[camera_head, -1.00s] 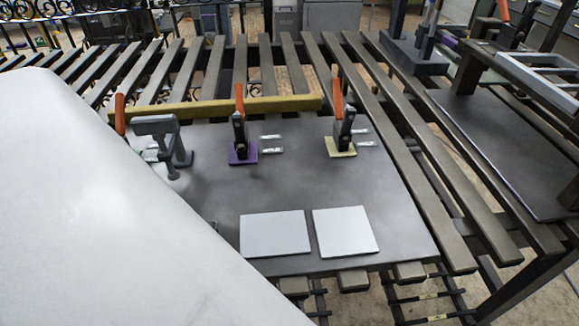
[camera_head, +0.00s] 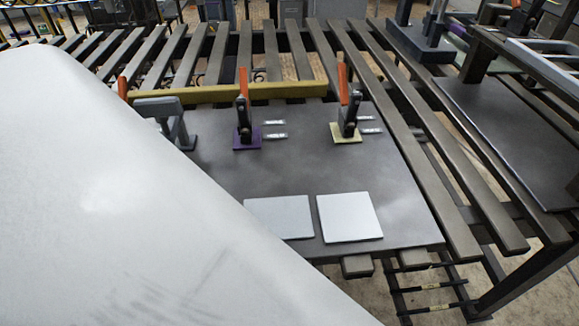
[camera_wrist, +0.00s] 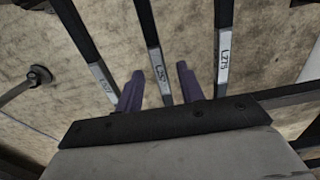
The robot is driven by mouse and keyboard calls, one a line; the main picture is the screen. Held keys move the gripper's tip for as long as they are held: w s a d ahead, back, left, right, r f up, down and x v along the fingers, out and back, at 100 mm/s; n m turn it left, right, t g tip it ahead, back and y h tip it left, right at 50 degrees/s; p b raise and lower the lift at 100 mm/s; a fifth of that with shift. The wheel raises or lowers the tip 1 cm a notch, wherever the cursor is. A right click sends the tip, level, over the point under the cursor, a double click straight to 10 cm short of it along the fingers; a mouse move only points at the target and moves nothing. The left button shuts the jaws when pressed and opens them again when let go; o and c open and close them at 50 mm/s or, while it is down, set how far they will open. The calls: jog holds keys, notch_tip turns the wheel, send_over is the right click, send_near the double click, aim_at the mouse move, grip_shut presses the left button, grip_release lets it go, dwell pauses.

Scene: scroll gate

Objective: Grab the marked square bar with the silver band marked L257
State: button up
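In the wrist view, several dark square bars with silver bands run down the picture. The middle bar (camera_wrist: 148,35) has a silver band (camera_wrist: 154,66) whose label seems to start with L2; the rest is too blurred to confirm L257. The right bar's band (camera_wrist: 224,57) seems to read about L275. The left bar's band (camera_wrist: 101,80) is unreadable. My gripper (camera_wrist: 157,76) has its two purple fingers apart, one on each side of the middle bar in the picture. I cannot tell whether they touch it. My gripper is hidden in the head view.
A dark plate (camera_head: 300,175) on a slatted table carries two pale squares, a purple-based clamp (camera_head: 244,125) and a yellow-based clamp (camera_head: 347,120). Dark bars with small labels (camera_head: 431,286) show below its front edge. A round-ended metal rod (camera_wrist: 15,82) is at the wrist view's left.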

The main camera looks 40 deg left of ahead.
jog(key=shift+f, duration=0.1)
grip_shut()
dwell(0.4)
